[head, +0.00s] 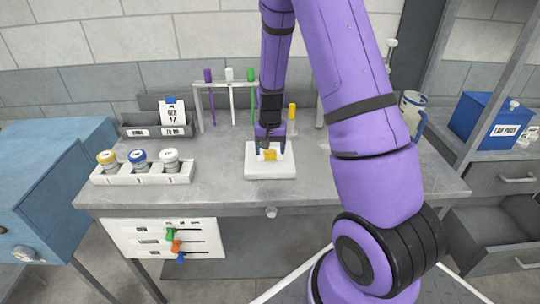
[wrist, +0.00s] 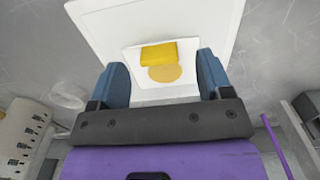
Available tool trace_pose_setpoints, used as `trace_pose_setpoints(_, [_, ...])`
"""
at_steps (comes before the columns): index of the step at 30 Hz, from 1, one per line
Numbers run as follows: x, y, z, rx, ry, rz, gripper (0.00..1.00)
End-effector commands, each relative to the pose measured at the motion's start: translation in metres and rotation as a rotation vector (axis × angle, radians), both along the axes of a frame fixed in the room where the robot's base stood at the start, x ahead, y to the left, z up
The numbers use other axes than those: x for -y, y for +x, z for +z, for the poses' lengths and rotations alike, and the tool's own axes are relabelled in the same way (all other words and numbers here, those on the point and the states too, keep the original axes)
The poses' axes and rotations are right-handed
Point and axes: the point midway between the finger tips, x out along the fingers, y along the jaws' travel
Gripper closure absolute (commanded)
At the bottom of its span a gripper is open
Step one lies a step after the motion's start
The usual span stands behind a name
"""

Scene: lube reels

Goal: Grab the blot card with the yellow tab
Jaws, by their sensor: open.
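The blot card (wrist: 141,76) is white with a yellow tab (wrist: 158,53) and a round yellowish spot below it. It is on a white pad (wrist: 100,32) on the bench. In the head view the yellow tab (head: 270,155) shows small above the white pad (head: 256,173); the card's white blends into the pad. My gripper (wrist: 161,62) is open, its two blue fingers to either side of the card's yellow part. In the head view my gripper (head: 270,147) points down over the pad and hides the card's back. I cannot tell whether the fingers touch it.
A rack (head: 197,100) with purple, white and green-topped sticks stands behind. A tray with three jars (head: 140,174) and a grey bin (head: 155,131) with a blue-clipped card are at left. A yellow-capped item (head: 292,111) stands behind right. The bench front (head: 225,197) is clear.

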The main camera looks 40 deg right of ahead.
Motion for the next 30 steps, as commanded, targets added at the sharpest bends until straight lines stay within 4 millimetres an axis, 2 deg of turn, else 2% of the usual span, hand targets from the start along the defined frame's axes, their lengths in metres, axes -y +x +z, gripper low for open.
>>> trace_pose_setpoints(6, [0.002, 0.000, -0.024, -0.001, -0.001, 0.001, 0.28])
trace_pose_setpoints(15, [0.001, 0.000, -0.027, 0.001, -0.001, 0.001, 0.28])
trace_pose_setpoints(22, [0.001, 0.000, -0.027, 0.001, -0.001, 0.001, 0.80])
trace_pose_setpoints(30, [0.001, 0.000, -0.027, 0.001, -0.001, 0.001, 0.80])
